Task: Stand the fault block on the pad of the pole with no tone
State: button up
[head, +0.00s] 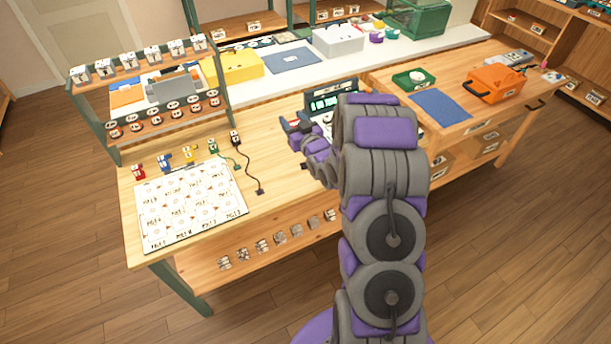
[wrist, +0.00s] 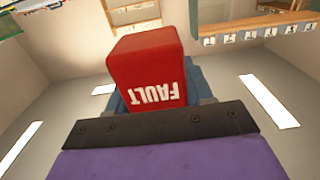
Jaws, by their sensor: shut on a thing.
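The fault block (wrist: 152,72) is red with white FAULT lettering, which reads upside down in the wrist view. My gripper (head: 293,125) is shut on it. In the head view my gripper is above the wooden bench, beside a dark green device with a lit display (head: 325,102); the block is hard to make out there, and my arm hides part of the device. A white board (head: 190,203) with a printed grid of pole labels lies on the left of the bench. Its print is too small to tell which pole has no tone.
Small red (head: 138,171), blue (head: 165,161), yellow and green pieces stand behind the board. A black piece with a cord (head: 236,138) is at its right. A two-tier rack (head: 150,90) stands behind them. An orange case (head: 495,83) is on the right bench.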

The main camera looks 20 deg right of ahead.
jog(key=s+d+f+n+y, duration=0.1)
jog(key=s+d+f, duration=0.4)
jog(key=s+f, duration=0.8)
jog(key=shift+s+f+y, duration=0.15)
jog(key=shift+f+y, duration=0.1)
jog(key=shift+y, duration=0.05)
jog(key=shift+d, duration=0.1)
jog(key=w+f, duration=0.1)
jog(key=w, duration=0.2)
jog(key=w+a+f+b, duration=0.1)
jog(key=w+f, duration=0.1)
jog(key=w, duration=0.1)
jog(key=w+f, duration=0.2)
jog(key=w, duration=0.1)
jog(key=shift+w+a+f+b, duration=0.15)
jog(key=shift+w+b, duration=0.15)
jog(key=shift+w+f, duration=0.3)
jog(key=shift+w, duration=0.45)
jog(key=w+f, duration=0.2)
jog(key=w, duration=0.1)
jog(key=shift+a+b, duration=0.2)
jog(key=shift+b, duration=0.1)
jog(key=shift+s+r, duration=0.1)
jog(key=shift+r, duration=0.05)
